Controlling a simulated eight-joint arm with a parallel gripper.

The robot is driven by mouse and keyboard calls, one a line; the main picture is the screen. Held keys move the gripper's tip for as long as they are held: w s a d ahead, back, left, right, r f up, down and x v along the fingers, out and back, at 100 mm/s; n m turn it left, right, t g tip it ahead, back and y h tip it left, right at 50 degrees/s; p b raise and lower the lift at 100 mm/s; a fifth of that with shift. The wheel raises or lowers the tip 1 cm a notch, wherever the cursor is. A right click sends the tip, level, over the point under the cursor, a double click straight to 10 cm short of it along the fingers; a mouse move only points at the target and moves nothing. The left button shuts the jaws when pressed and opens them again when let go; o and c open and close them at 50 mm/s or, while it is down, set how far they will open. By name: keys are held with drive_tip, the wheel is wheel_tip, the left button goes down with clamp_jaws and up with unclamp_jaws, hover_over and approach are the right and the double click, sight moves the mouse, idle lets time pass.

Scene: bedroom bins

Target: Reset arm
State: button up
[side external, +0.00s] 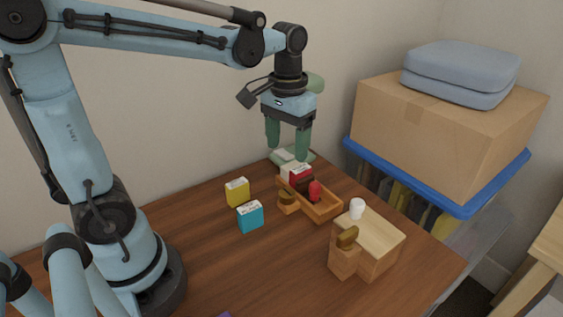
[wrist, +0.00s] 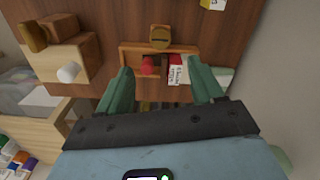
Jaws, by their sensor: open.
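My gripper (side external: 288,148) is open and empty, pointing down above the back end of the table. Its two green fingers also show in the wrist view (wrist: 160,72), spread apart. Below it lies an open wooden drawer (side external: 322,217) with a brown knob. The drawer holds a red item (side external: 314,190) and a red and white box (side external: 300,174). In the wrist view the drawer (wrist: 128,48) shows between and beyond the fingers. Nothing is between the fingertips.
A wooden cabinet (side external: 385,238) with a white cylinder (side external: 357,208) on top stands front right. A yellow box (side external: 237,192) and a blue box (side external: 250,216) stand left of the drawer. A cardboard box (side external: 440,130) sits on a blue-lidded bin (side external: 470,208) beyond the table edge.

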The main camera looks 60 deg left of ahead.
idle(0.3)
drive_tip(key=shift+s+d+f+m+t, duration=0.3)
drive_tip(key=shift+s+d+m+t, duration=0.15)
drive_tip(key=shift+s+t, duration=0.55)
drive_tip(key=shift+s+d+f+m+t, duration=0.3)
drive_tip(key=shift+s+m+t, duration=0.25)
drive_tip(key=shift+t, duration=0.8)
drive_tip(key=shift+s+d+f+m+t, duration=0.25)
drive_tip(key=shift+s+d+m+t, duration=0.2)
drive_tip(key=shift+s+t, duration=0.55)
drive_tip(key=shift+w, duration=0.15)
